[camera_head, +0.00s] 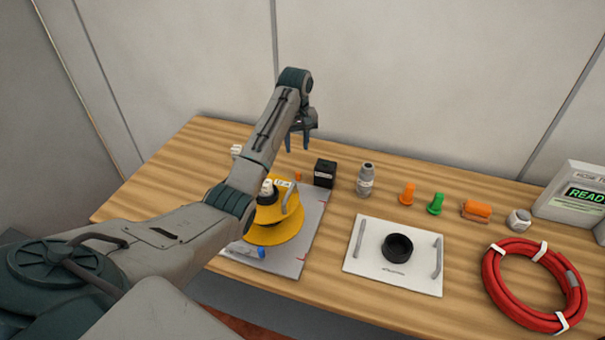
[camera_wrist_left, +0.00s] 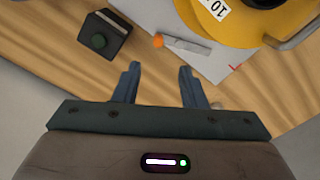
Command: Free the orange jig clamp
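The orange jig clamp shows as a small orange tip (camera_head: 298,176) at the far edge of the grey jig plate (camera_head: 312,222). In the left wrist view its orange tip (camera_wrist_left: 158,41) sits at the end of a pale lever (camera_wrist_left: 188,46), lying beside the yellow round body (camera_wrist_left: 245,32). In the head view the yellow body (camera_head: 287,230) stands on the plate, partly hidden by my left arm. My left gripper (camera_head: 298,146) is open and empty, above the table behind the clamp. Its parted fingers also show in the left wrist view (camera_wrist_left: 158,72). My right gripper is out of view.
A blue-tipped clamp (camera_head: 261,252) lies at the plate's near edge. A black box (camera_head: 325,173) and grey bottle (camera_head: 365,180) stand close to the jig. A white plate (camera_head: 365,267), orange and green pegs, and a red hose coil (camera_head: 492,285) lie to the right.

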